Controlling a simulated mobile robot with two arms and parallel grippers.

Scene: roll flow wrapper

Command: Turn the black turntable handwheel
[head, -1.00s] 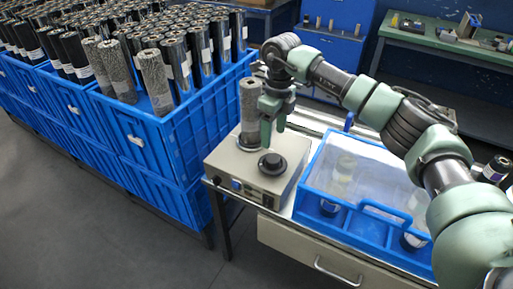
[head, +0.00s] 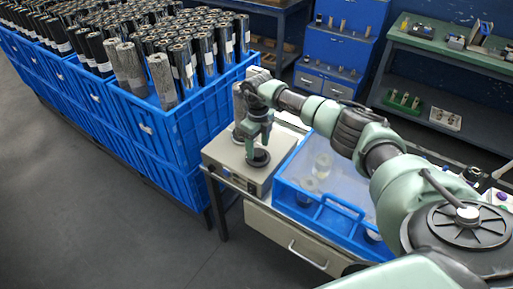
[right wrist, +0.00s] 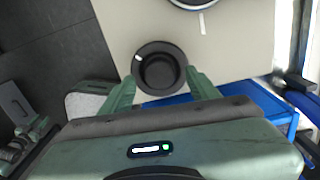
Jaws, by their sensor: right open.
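The black turntable handwheel (head: 258,158) sits on top of a beige machine box (head: 226,158). In the right wrist view the round black handwheel (right wrist: 158,70) has a raised centre knob and a small white mark on its upper left rim. My right gripper (head: 257,143) points down over the handwheel. In the right wrist view the open gripper (right wrist: 161,82) has one green finger on each side of the wheel's near edge; contact cannot be told. A grey patterned roll (head: 238,103) stands on the machine behind, partly hidden by my gripper. My left gripper is not in view.
A blue-framed clear-lidded box (head: 325,205) stands right of the machine on the bench. Blue crates (head: 190,130) full of upright rolls stand to the left. In the right wrist view the turntable edge (right wrist: 198,4) shows beyond the handwheel, near a white line.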

